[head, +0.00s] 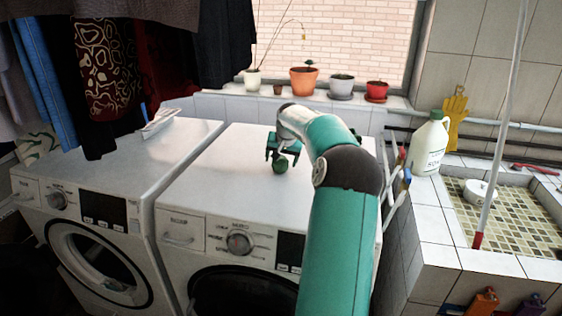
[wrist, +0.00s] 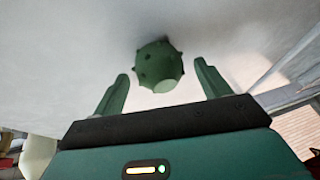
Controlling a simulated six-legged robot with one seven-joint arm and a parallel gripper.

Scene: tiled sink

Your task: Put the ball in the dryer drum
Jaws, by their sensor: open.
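The ball (head: 280,167) is green and knobbly and rests on the white top of the right-hand machine (head: 220,185). In the wrist view the ball (wrist: 159,66) lies between and slightly beyond my fingertips, with a gap on both sides. My gripper (head: 282,156) is open over the ball, and its two green fingers show in the wrist view (wrist: 161,78). The left machine has a round front opening (head: 100,264); the right one has a dark round front (head: 240,291), partly cut off and behind my arm. I cannot tell which machine is the dryer.
Clothes (head: 110,60) hang over the left machine. Potted plants (head: 304,80) line the window sill behind. A white jug (head: 430,143) and a tiled sink (head: 510,212) with a pole are on the right. The machine tops are mostly clear.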

